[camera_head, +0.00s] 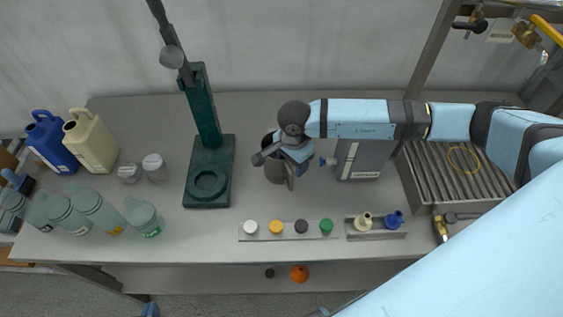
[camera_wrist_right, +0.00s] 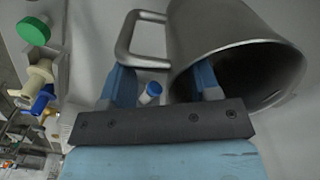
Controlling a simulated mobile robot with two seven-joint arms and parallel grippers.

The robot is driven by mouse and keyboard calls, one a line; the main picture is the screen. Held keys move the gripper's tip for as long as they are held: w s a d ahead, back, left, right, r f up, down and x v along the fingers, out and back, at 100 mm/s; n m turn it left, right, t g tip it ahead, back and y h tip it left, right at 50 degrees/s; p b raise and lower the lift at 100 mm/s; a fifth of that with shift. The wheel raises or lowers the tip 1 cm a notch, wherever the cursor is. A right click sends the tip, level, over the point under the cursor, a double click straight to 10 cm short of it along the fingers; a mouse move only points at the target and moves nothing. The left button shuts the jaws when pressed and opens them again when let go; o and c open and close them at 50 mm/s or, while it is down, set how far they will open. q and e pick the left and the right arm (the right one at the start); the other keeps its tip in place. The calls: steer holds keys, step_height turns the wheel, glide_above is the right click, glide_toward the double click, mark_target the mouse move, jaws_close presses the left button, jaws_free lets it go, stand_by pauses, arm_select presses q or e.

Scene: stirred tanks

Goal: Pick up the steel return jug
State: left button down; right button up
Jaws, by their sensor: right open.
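The steel return jug (camera_head: 275,172) stands on the bench right of the green stand. In the right wrist view the jug (camera_wrist_right: 215,40) fills the upper right, with its dark mouth towards the camera and its loop handle (camera_wrist_right: 128,35) on the left. My right gripper (camera_head: 279,163) is over the jug and hides part of it. Its open fingers (camera_wrist_right: 163,80) lie close to the handle and the rim, one on each side of the handle's end; contact cannot be told. A small blue piece at the bottom edge may be part of my left gripper (camera_head: 150,309); its jaws are unclear.
A green stand (camera_head: 209,165) rises left of the jug. A grey box (camera_head: 362,160) stands to the right, under my right arm. A strip of coloured caps (camera_head: 288,230) lies in front. Several bottles (camera_head: 100,210) crowd the left; a ribbed drain tray (camera_head: 455,175) is at right.

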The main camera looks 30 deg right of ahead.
steer(key=shift+f, duration=0.1)
steer(key=shift+c, duration=0.5)
jaws_close()
